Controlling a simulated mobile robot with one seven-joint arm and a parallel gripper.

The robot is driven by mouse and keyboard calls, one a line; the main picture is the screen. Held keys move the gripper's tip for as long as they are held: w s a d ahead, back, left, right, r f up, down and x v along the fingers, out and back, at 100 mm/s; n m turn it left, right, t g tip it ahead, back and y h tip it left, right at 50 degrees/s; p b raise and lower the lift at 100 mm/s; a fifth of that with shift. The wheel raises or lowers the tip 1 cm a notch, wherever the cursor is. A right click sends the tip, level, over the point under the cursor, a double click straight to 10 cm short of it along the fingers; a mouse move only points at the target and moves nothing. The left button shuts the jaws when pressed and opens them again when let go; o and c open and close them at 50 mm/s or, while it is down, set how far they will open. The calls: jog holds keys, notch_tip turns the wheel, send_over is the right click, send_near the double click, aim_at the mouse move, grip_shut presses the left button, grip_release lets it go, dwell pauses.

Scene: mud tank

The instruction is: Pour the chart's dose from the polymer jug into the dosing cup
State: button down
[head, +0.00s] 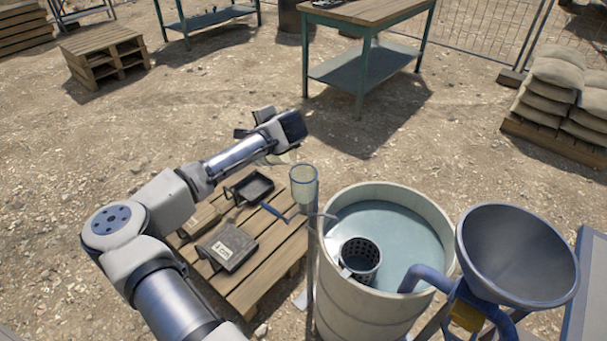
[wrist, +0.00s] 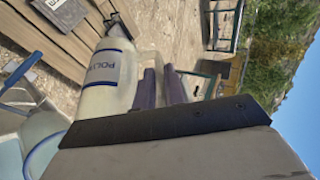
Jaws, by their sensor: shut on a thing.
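The polymer jug (wrist: 105,88) is a pale, translucent bottle with a white label reading "POLY" and a blue band. In the wrist view it lies sideways in the picture, and my gripper (wrist: 160,88) is shut on its handle side with purple fingers. In the head view my gripper (head: 285,128) is above the far end of the pallet, and the jug is almost wholly hidden behind it. A clear cup (head: 304,186), seemingly the dosing cup, stands on a post beside the tank, to the right of and below my gripper. I cannot read a dose chart.
A round tank (head: 330,265) of bluish liquid holds a perforated basket (head: 360,257). A grey funnel (head: 517,255) with blue pipe stands at its right. The wooden pallet (head: 262,283) bears a dark labelled block (head: 228,247) and a black tray (head: 249,188).

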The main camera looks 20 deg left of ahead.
jog(key=shift+d+r, duration=0.15)
jog(key=shift+d+r+y+b, duration=0.2)
jog(key=shift+y+b, duration=0.1)
jog(key=shift+b, duration=0.3)
jog(key=shift+s+d+r+m+t+y+b, duration=0.2)
jog(key=shift+d+r+m+t+y+b, duration=0.15)
jog(key=shift+d+r+y+b, duration=0.4)
dwell(2.0)
jog(key=shift+a+f, duration=0.1)
jog(key=shift+a+h+p, duration=0.3)
jog(key=shift+h+p, duration=0.15)
jog(key=shift+p, duration=0.4)
jog(key=f+h+p, duration=0.1)
jog(key=p, duration=0.1)
jog(key=a+f+n+g+h+p, duration=0.1)
jog(key=shift+w+a+p, duration=0.25)
jog(key=shift+a+p, duration=0.05)
jog(key=shift+p, duration=0.1)
jog(key=shift+w+a+f+g+h+p, duration=0.15)
jog(key=shift+a+g+h+p, duration=0.15)
jog(key=shift+h+p, duration=0.2)
jog(key=shift+f+b, duration=0.4)
jog(key=shift+b, duration=0.1)
jog(key=shift+a+f+n+h, duration=0.25)
jog(key=shift+a+f+h, duration=0.1)
jog(key=shift+h, duration=0.25)
